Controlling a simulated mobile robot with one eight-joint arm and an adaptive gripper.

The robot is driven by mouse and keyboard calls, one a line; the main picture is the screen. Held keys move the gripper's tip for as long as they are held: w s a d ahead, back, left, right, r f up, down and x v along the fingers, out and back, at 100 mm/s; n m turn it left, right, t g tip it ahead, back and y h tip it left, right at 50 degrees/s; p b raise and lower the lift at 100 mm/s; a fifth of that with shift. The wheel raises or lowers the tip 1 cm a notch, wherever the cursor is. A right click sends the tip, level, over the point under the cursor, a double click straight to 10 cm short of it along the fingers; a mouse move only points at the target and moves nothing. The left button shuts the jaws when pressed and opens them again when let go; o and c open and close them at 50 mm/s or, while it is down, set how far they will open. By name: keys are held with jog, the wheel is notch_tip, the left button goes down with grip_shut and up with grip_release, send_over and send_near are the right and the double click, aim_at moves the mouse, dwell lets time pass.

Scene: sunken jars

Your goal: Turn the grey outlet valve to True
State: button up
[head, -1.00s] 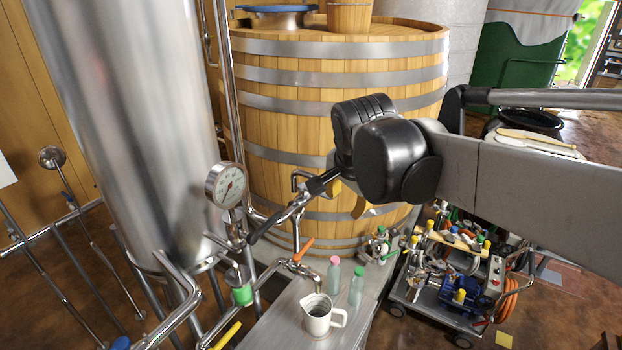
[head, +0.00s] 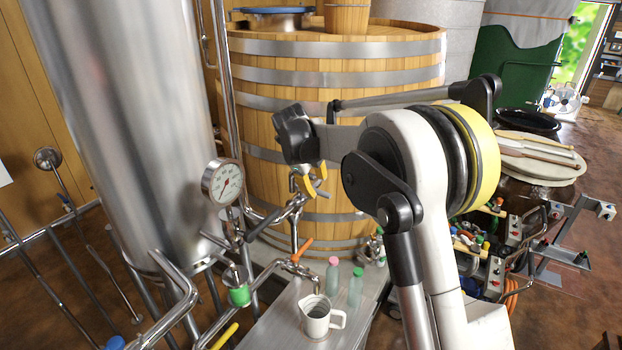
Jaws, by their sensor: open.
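A dark grey lever handle (head: 262,226), which looks like the grey outlet valve, sits on the pipework just right of the round gauge, between the steel tank and the wooden vat. It slants up to the right. My gripper (head: 315,185) is up and to the right of the handle, in front of the vat. Its yellow fingers are apart and nothing shows between them. I see no contact between the gripper and the handle, though their depth gap is hard to judge.
A round gauge (head: 222,183) stands left of the handle. An orange-handled tap (head: 300,250) is below, over a bench with a jug (head: 317,318) and two bottles. The steel tank (head: 125,120) and wooden vat (head: 340,95) flank the pipework.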

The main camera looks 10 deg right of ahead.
aim_at(319, 190)
jog(key=shift+x, duration=1.15)
jog(key=shift+f+b, duration=0.15)
jog(key=shift+b, duration=0.25)
jog(key=shift+b+x, duration=0.65)
jog(key=shift+x, duration=0.45)
grip_shut()
jog(key=shift+d+p, duration=0.1)
jog(key=shift+p, duration=0.6)
